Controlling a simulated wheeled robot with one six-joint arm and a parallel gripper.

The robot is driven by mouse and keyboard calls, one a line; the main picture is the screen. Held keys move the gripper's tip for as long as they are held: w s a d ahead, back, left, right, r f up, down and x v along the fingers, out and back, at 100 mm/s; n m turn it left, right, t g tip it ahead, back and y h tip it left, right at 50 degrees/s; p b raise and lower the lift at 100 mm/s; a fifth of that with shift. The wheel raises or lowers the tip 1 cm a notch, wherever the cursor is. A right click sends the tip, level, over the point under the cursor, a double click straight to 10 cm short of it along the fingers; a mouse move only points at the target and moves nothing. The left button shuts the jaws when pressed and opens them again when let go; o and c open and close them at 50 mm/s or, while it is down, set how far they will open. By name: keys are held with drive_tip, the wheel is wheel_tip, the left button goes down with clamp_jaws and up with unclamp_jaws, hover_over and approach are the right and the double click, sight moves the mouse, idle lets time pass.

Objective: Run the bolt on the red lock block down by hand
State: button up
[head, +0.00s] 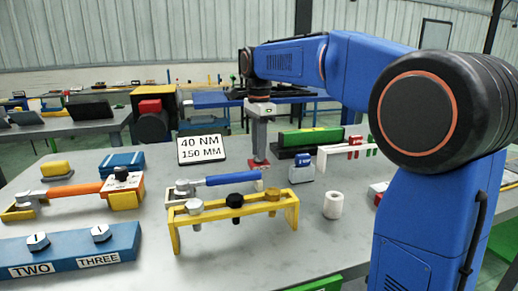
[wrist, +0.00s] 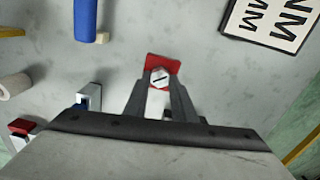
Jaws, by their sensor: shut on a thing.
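The red lock block (wrist: 163,62) lies flat on the grey table in the wrist view. In the head view only a little of the red block (head: 259,161) shows, below my gripper. A silver hex bolt (wrist: 160,77) with a dark line across its head stands at the block. My gripper (wrist: 161,86) points down over it, its two fingers shut on the bolt head from either side. In the head view my gripper (head: 261,152) hangs just above the table behind the blue-handled wrench. The bolt's shank and thread are hidden.
A sign reading 40 NM 150 MM (head: 201,148) stands left of my gripper. A blue-handled wrench (head: 232,178) and a yellow rack (head: 236,208) are in front. A blue-and-white block (head: 301,168) and a white roll (head: 333,205) stand to the right.

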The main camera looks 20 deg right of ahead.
drive_tip(key=shift+r+m, duration=0.15)
drive_tip(key=shift+m, duration=0.45)
drive_tip(key=o, duration=1.1)
drive_tip(key=shift+c, duration=0.2)
wheel_tip(320, 180, up, 17)
drive_tip(key=shift+r, duration=0.1)
